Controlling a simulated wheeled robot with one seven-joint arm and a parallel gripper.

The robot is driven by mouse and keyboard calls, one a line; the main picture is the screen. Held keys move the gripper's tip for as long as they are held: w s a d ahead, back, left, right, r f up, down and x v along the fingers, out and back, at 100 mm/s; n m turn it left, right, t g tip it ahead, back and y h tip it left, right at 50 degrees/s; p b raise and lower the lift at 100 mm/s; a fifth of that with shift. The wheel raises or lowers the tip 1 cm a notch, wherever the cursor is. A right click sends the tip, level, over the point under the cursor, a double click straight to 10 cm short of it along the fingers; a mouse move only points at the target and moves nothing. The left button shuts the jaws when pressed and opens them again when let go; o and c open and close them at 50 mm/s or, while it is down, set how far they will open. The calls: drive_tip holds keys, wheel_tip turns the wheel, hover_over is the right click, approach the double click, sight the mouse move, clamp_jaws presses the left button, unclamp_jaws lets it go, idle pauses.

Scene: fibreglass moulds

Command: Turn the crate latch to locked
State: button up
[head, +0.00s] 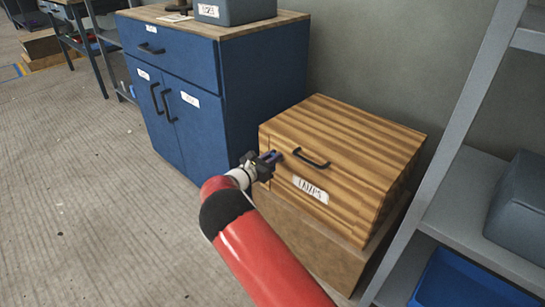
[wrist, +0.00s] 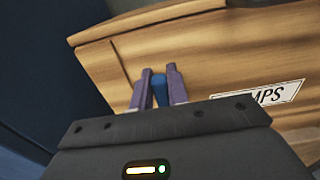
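The wooden crate (head: 345,160) has striped grain, a black handle and a white label reading LAMPS; its front face fills much of the wrist view (wrist: 225,65). My gripper (head: 270,158) is at the left part of the crate's front face, left of the handle. In the wrist view, its two purple fingers (wrist: 160,85) stand close on either side of a small blue piece, which looks like the latch (wrist: 160,90). The fingers appear shut on it. Most of the latch is hidden by the fingers and the gripper body, so I cannot tell its turn angle.
The crate rests on a plain brown box (head: 310,235). A blue cabinet (head: 190,85) stands close on the left and a grey shelf unit (head: 470,205) on the right, with a blue bin (head: 465,285) low down. The floor at left is clear.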

sight(286, 162)
clamp_jaws()
drive_tip(key=shift+f+b, duration=0.1)
drive_tip(key=shift+b, duration=0.3)
drive_tip(key=m+b, duration=0.3)
drive_tip(key=b, duration=0.1)
drive_tip(key=s+d+f+m+b, duration=0.1)
drive_tip(key=m+b, duration=0.3)
drive_tip(key=b, duration=0.1)
drive_tip(key=m+b, duration=0.3)
drive_tip(key=b, duration=0.2)
drive_tip(key=shift+s+d+f, duration=0.2)
drive_tip(key=shift+d+f, duration=0.15)
drive_tip(key=shift+d, duration=0.05)
drive_tip(key=m+b, duration=0.1)
drive_tip(key=m, duration=0.1)
drive_tip(key=m+b, duration=0.1)
drive_tip(key=m, duration=0.1)
drive_tip(key=shift+s+d+f+b, duration=0.15)
drive_tip(key=shift+b, duration=0.15)
drive_tip(key=shift+d+f+m, duration=0.1)
drive_tip(key=shift+f+m, duration=0.1)
drive_tip(key=shift+m, duration=0.8)
drive_tip(key=shift+f+m, duration=0.2)
drive_tip(key=shift+m, duration=0.8)
drive_tip(key=shift+s, duration=0.1)
